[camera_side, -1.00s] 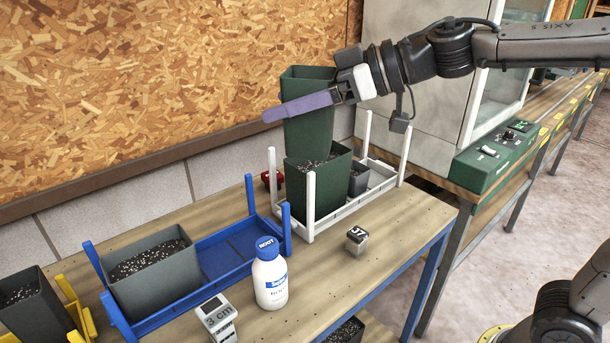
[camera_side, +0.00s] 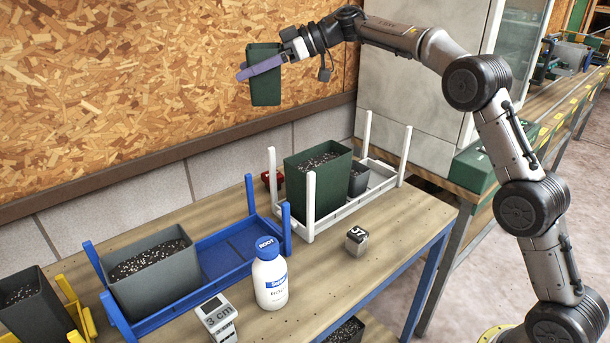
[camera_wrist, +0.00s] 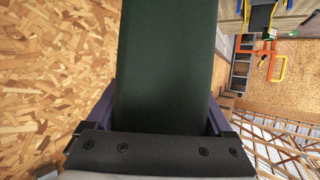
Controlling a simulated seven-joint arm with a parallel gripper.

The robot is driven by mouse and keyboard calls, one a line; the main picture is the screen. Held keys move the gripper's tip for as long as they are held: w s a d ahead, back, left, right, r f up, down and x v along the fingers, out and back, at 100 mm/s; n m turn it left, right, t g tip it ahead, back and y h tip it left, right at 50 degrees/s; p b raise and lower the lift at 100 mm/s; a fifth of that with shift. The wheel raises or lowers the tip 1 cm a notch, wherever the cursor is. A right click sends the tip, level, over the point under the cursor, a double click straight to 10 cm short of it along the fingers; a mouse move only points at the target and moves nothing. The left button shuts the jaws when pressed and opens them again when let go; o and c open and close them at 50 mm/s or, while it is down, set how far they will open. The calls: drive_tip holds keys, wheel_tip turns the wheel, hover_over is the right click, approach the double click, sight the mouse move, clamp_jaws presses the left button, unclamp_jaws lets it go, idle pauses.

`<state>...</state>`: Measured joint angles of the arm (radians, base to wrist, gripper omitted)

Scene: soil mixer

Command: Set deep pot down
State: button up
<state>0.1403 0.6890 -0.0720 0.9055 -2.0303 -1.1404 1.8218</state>
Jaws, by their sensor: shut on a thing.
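A dark green deep pot (camera_side: 265,88) is held upright, high above the bench, in front of the chipboard wall. My gripper (camera_side: 260,68) is shut on it, with purple fingers on either side. In the wrist view the pot (camera_wrist: 165,65) fills the middle between the fingers, and its inside is hidden. A second green pot (camera_side: 312,187), filled with dark speckled soil, stands in the white rack (camera_side: 345,211) on the bench.
A small dark pot (camera_side: 358,180) shares the white rack. A blue rack (camera_side: 233,253) holds a grey soil pot (camera_side: 155,285); its right half is empty. A white bottle (camera_side: 270,280), a 3 cm display (camera_side: 217,318) and a small cube (camera_side: 356,240) stand in front. Rack posts stick up.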

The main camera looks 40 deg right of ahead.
drive_tip(key=w+d+f+m+t+h, duration=0.1)
drive_tip(key=w+d+f, duration=0.6)
drive_tip(key=d+f, duration=0.65)
drive_tip(key=shift+m+t, duration=0.3)
drive_tip(key=shift+m, duration=0.1)
drive_tip(key=shift+w+d+f, duration=0.15)
drive_tip(key=shift+d+f, duration=0.55)
drive_tip(key=shift+f, duration=1.95)
drive_tip(key=shift+w+d+f, duration=0.1)
drive_tip(key=shift+d+f, duration=0.55)
drive_tip(key=shift+f, duration=1.95)
drive_tip(key=shift+w+d+f, duration=0.15)
drive_tip(key=shift+d+f, duration=0.55)
drive_tip(key=shift+f, duration=1.95)
drive_tip(key=shift+f, duration=0.2)
drive_tip(key=o, duration=1.4)
